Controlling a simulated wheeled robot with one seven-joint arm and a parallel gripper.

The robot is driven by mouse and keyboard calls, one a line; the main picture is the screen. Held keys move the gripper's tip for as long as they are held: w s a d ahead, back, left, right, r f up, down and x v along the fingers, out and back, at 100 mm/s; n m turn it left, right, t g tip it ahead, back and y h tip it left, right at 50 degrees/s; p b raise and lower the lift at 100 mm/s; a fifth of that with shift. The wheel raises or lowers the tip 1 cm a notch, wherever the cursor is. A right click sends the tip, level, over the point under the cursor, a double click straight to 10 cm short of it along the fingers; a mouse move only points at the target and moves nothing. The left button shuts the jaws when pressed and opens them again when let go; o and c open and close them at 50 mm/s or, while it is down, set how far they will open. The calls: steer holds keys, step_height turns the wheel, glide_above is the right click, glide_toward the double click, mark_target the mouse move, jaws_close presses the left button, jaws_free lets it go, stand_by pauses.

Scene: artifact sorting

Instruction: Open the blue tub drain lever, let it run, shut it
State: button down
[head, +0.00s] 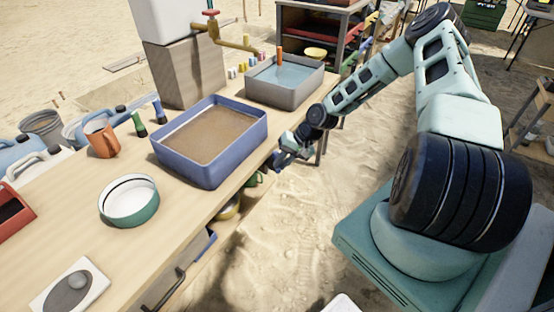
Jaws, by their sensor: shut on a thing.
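The blue tub (236,155) stands on the wooden bench and holds murky brown water. My gripper (283,156) is just off the bench's front edge, beside the tub's right front corner. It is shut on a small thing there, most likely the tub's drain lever. The lever cannot be made out apart from the dark fingers, so its angle cannot be told. No stream of water from the tub can be seen.
A grey tub (284,93) with clear water stands behind, near a brass tap (236,42). A white-and-green round dish (129,202), an orange mug (102,140) and two brushes stand left. Sand lies right of the bench.

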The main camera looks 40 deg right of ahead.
steer(key=shift+d+n+g+y+b, duration=0.15)
steer(key=shift+d+n+g+b, duration=0.25)
steer(key=shift+d+n+g, duration=0.65)
steer(key=shift+d+n+g+y+b, duration=0.2)
steer(key=shift+d+n+g+b, duration=0.2)
steer(key=shift+n, duration=1.15)
steer(key=shift+d+n+g+y+b, duration=0.15)
steer(key=shift+d+n+g+b, duration=0.25)
steer(key=shift+d+n+g, duration=0.65)
steer(key=shift+a+n+t, duration=0.25)
steer(key=shift+t, duration=0.05)
steer(key=c, duration=1.6)
jaws_free()
steer(key=shift+c, duration=0.2)
steer(key=v, duration=1.7)
steer(key=shift+r+b, duration=0.2)
steer(key=shift+b, duration=0.25)
